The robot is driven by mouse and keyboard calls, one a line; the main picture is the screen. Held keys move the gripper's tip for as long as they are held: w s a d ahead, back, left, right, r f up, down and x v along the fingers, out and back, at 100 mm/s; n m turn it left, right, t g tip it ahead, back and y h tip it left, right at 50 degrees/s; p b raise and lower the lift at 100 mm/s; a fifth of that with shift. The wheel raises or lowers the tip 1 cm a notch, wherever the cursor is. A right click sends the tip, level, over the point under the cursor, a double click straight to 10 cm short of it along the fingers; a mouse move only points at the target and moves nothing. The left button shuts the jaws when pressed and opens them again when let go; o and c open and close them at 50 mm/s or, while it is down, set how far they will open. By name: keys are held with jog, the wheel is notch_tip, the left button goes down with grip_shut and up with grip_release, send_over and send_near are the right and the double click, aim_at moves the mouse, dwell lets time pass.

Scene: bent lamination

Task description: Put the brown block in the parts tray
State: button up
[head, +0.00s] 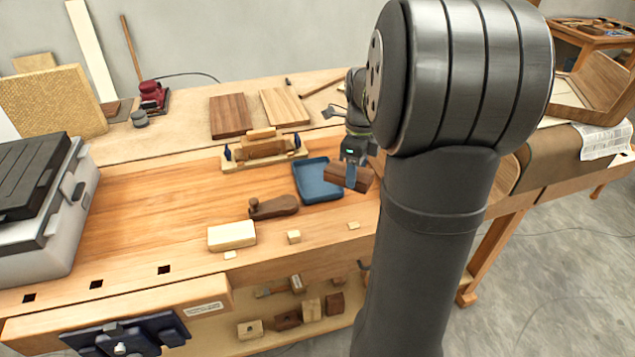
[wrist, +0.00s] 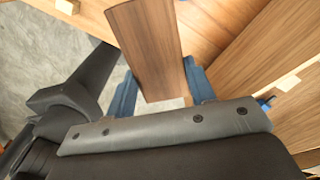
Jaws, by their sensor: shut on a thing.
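The brown block (head: 335,174) is between the blue fingers of my gripper (head: 350,176), at the right side of the blue parts tray (head: 318,193) in the head view. The block overlaps the tray's right edge there; I cannot tell its exact height or whether any of it is over the tray. In the wrist view the block (wrist: 147,45) stretches up and away from between the fingers of my gripper (wrist: 158,92). My gripper is shut on it. The visible tray floor is empty. I cannot make out the tray in the wrist view.
A wooden clamped form (head: 265,148) stands behind the tray. A dark brown hand plane (head: 273,207) lies left of its front. A cream block (head: 231,235) and small wood pieces lie near the bench's front edge. The bench left of the form is clear.

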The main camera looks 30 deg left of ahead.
jog(key=w+a+m, duration=0.1)
jog(key=w+m, duration=0.5)
jog(key=m, duration=0.3)
send_over(319, 186)
notch_tip(319, 186, down, 7)
jog(key=shift+w+a, duration=0.1)
jog(key=shift+f, duration=2)
jog(key=shift+f, duration=0.1)
jog(key=o, duration=1)
jog(key=shift+o, duration=0.2)
notch_tip(319, 186, up, 12)
